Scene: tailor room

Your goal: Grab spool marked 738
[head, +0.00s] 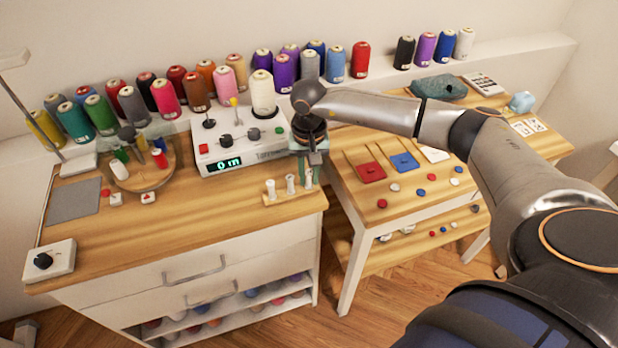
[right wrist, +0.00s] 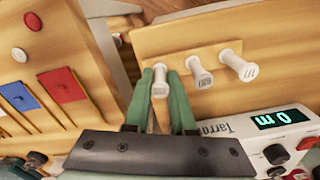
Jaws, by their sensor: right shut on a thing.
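Three small white spools stand in a row near the right end of the wooden desktop: a left one (head: 270,189), a middle one (head: 290,184) and a right one (head: 308,179). In the right wrist view they show as a held spool (right wrist: 160,84), a middle one (right wrist: 201,78) and a far one (right wrist: 247,71). Their end markings are too small to read surely. My right gripper (head: 307,167) is over the rightmost spool. Its green fingers (right wrist: 160,75) are shut on that spool, which stands in line with the others. My left gripper is not in view.
A white winding machine (head: 240,150) with a lit "0 m" display stands close behind the spools. A lower side table (head: 400,205) with red and blue pieces is to the right. Thread cones line the back ledge (head: 520,52).

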